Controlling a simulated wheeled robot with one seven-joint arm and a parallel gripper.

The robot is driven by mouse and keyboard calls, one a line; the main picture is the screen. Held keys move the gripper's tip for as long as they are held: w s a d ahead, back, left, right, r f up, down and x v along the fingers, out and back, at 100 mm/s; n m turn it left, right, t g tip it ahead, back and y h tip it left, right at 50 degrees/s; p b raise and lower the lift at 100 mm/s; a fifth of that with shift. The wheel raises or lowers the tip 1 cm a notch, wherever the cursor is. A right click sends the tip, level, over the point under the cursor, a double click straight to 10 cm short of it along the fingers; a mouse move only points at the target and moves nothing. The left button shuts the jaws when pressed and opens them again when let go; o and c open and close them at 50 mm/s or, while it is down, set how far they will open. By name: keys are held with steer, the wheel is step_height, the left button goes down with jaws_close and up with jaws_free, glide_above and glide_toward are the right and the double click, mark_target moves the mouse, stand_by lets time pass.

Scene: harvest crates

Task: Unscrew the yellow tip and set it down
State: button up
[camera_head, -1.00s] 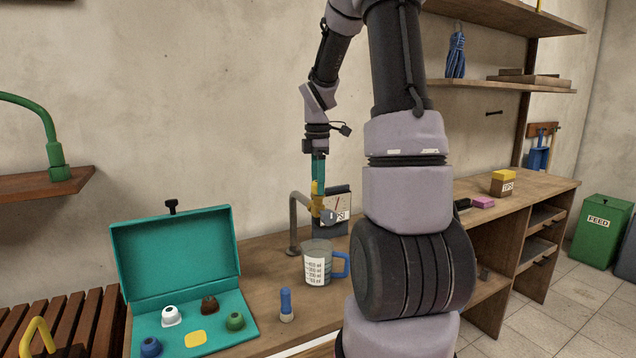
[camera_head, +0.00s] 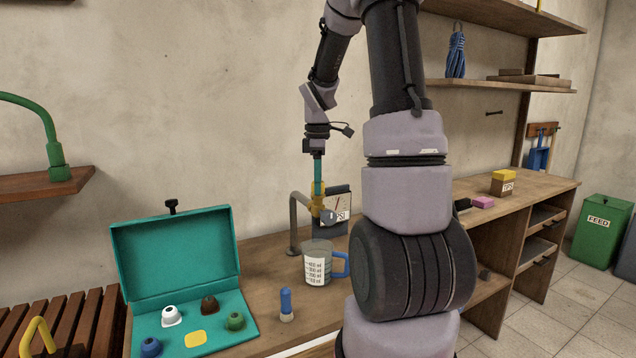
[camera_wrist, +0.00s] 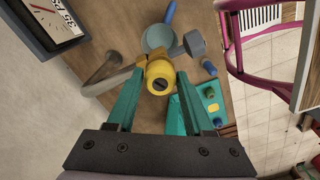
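The yellow tip (camera_wrist: 160,78) sits on top of the brass fitting (camera_head: 317,207) at the end of a bent grey pipe. In the wrist view its round end, with a dark mark, faces me. My gripper (camera_wrist: 162,72) points straight down over it, with one teal finger against each side of the tip. It appears shut on the tip, with no clear gap. In the head view my gripper (camera_head: 318,190) shows as a narrow teal finger that hides most of the tip. The tip still appears in line with the fitting.
A measuring cup (camera_head: 317,265) with a blue handle stands below the fitting. A gauge (camera_head: 338,200) stands behind. A blue-capped tube (camera_head: 286,305) stands upright on the bench. An open teal case (camera_head: 232,340) holds several coloured knobs and a yellow patch.

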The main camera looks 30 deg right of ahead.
steer(key=c, duration=0.4)
steer(key=shift+n, duration=0.8)
steer(key=shift+n, duration=0.9)
steer(key=shift+n, duration=0.9)
steer(key=shift+n, duration=0.5)
steer(key=shift+r, duration=2.3)
